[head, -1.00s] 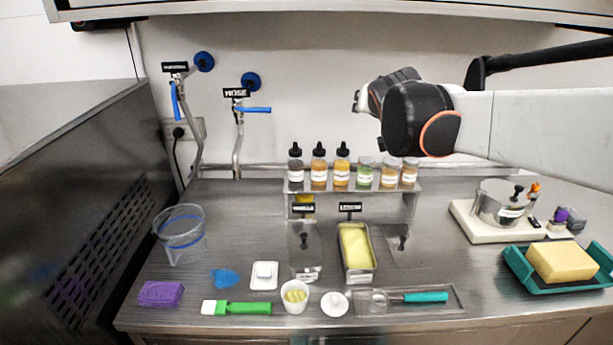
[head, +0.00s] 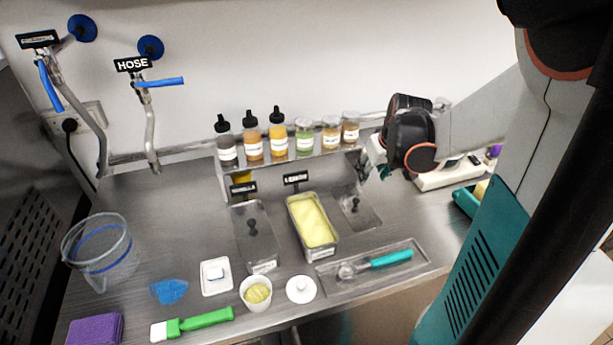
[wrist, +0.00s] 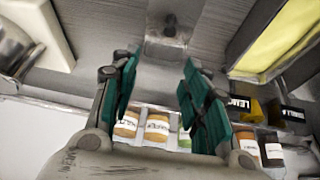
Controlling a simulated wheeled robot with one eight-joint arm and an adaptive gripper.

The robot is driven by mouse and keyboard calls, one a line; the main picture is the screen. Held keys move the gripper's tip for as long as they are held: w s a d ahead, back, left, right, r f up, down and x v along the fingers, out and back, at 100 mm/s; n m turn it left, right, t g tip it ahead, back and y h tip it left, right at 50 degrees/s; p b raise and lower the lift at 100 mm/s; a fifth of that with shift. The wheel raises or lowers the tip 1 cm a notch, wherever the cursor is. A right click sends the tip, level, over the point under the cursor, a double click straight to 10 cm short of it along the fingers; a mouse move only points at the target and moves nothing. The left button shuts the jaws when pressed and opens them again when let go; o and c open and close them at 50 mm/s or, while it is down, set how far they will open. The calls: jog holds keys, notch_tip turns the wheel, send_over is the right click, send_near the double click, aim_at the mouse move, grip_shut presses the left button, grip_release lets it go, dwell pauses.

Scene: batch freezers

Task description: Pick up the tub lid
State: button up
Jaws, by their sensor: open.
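A flat metal tub lid with a dark knob (head: 357,208) lies on the counter, right of the open tub of pale yellow ice cream (head: 314,222). In the wrist view the lid (wrist: 172,45) is at the top middle, beyond my fingertips. My gripper (head: 374,172) is open and empty, above and just behind the lid, apart from it. In the wrist view its two teal fingers (wrist: 160,85) stand apart, with only jars and counter showing between them. A second tub (head: 254,245) to the left wears a similar knobbed lid.
Several bottles and jars (head: 278,133) stand on a shelf behind the tubs, close to my gripper. A tray with a teal-handled scoop (head: 385,262) lies in front of the lid. A white cup (head: 256,294) and small white lid (head: 300,289) stand nearer the front.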

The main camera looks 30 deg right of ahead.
jog(key=f, duration=0.1)
jog(key=b, duration=0.3)
send_over(356, 200)
jog(key=s, duration=0.3)
jog(key=shift+n+y, duration=0.3)
jog(key=shift+y, duration=0.1)
jog(key=f, duration=0.8)
jog(key=shift+w+a+f, duration=0.1)
jog(key=shift+w+f, duration=0.05)
jog(key=shift+w, duration=0.05)
jog(key=b+x, duration=0.1)
jog(key=x, duration=0.1)
jog(key=b+x, duration=0.1)
jog(key=x, duration=0.2)
jog(key=shift+w+f, duration=0.1)
grip_shut()
